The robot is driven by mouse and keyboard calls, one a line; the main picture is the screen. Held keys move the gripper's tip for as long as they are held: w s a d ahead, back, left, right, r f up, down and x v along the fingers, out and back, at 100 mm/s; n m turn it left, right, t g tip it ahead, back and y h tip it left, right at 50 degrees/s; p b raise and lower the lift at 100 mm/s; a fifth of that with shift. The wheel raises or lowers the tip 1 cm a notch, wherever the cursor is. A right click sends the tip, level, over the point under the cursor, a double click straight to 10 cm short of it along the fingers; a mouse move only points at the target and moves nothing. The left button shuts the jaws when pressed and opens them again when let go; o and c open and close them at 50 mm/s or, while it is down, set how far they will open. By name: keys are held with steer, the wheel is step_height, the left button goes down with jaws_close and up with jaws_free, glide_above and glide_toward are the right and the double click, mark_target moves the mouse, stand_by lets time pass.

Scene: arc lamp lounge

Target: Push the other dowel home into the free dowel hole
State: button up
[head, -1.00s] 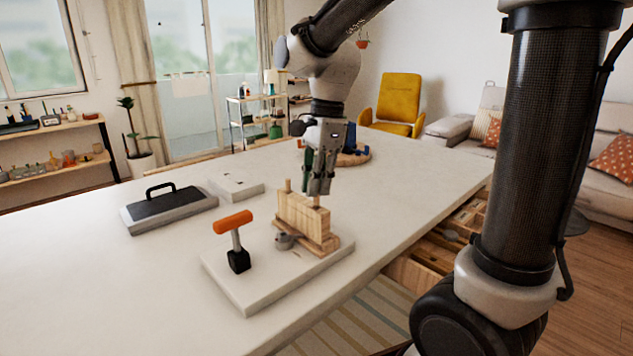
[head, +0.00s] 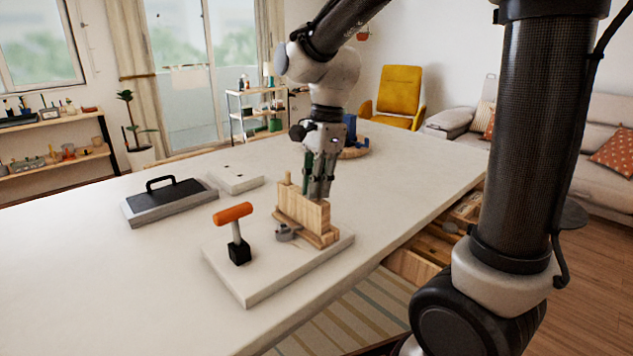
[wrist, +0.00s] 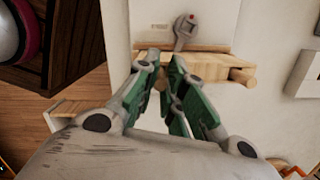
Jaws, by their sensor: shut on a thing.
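The wooden block (head: 300,208) stands upright in a wooden holder on the white slab (head: 260,285). One dowel (head: 288,178) sticks up from the block's left end in the head view; it also shows in the wrist view (wrist: 243,77). My gripper (head: 319,196) points down over the block's right end, shut on the other dowel (wrist: 162,84), a small piece of which shows between the fingertips in the wrist view. The fingers touch or nearly touch the block's top. The fingers hide the free hole and the dowel's lower end.
A black-topped case (head: 170,200) and a pale plate (head: 237,181) lie further left. An open drawer (head: 412,262) is under the table's right edge.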

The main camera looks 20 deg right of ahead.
steer(key=shift+f, duration=0.25)
steer(key=o, duration=0.8)
steer(key=shift+c, duration=0.2)
step_height(320, 180, up, 12)
steer(key=d, duration=0.1)
steer(key=shift+d, duration=0.4)
steer(key=shift+w+f, duration=0.1)
